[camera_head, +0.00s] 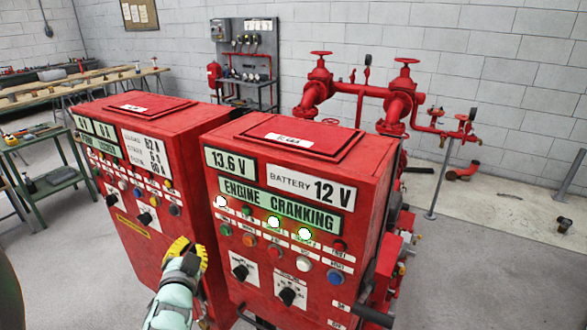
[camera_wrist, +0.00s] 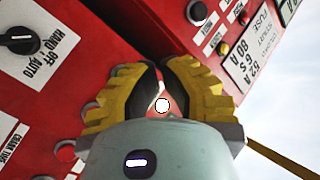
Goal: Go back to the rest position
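My gripper (camera_head: 187,253) has yellow fingers on a pale teal body. In the head view it is in front of the left red control cabinet (camera_head: 150,240), near its lower right edge and left of the right cabinet (camera_head: 230,285). In the wrist view my gripper (camera_wrist: 160,68) has its black-padded fingertips drawn close together, with a small gap lower between the pads. Nothing is held there. Whether it touches the panel cannot be told.
The right cabinet's display (camera_head: 280,205) reads ENGINE CRANKING, with several lights lit. A rotary knob (camera_wrist: 22,40) shows beside the fingers in the wrist view. Red pipes and valves (camera_head: 355,95) stand behind. A green bench (camera_head: 45,150) is left. Grey floor (camera_head: 480,260) is clear at right.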

